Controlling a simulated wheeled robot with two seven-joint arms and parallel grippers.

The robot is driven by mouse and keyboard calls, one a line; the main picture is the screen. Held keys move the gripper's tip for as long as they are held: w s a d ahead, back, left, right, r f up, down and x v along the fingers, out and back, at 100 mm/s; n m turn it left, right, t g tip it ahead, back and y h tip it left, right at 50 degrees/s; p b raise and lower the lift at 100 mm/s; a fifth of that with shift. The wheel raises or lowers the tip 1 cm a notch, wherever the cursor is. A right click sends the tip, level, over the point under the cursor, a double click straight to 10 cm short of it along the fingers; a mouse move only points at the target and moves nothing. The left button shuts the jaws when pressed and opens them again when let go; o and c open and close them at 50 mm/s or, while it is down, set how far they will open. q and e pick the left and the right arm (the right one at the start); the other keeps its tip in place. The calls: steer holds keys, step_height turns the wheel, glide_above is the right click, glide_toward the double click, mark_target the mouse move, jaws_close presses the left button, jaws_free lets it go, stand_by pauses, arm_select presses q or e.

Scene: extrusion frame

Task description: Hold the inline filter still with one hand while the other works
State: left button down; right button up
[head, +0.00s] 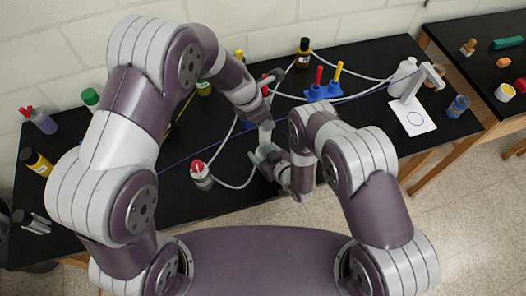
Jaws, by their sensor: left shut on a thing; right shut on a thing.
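A small pale upright piece, which looks like the inline filter (266,134), shows between my two grippers over the black bench. My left gripper (267,116) comes down from the upper left and is shut on its upper part. My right gripper (262,155) is just below, shut at the white tube (236,187) that curves up from a red-capped bottle (201,176). The fingers hide most of both held parts. I cannot tell whether the tube end touches the filter.
A blue rack (322,94) with red and yellow pieces stands right of the grippers. A dark bottle (303,53) is behind. A white bottle (403,77) and a white stand (413,116) are at the right. More bottles line the left. The bench (225,203) front is partly clear.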

mark_target(265, 132)
arm_select(q)
steer(key=shift+f, duration=3.25)
steer(key=c, duration=0.9)
jaws_free()
steer(key=v, duration=1.2)
steer(key=shift+s+a, duration=0.1)
arm_select(e)
steer(key=o, duration=1.2)
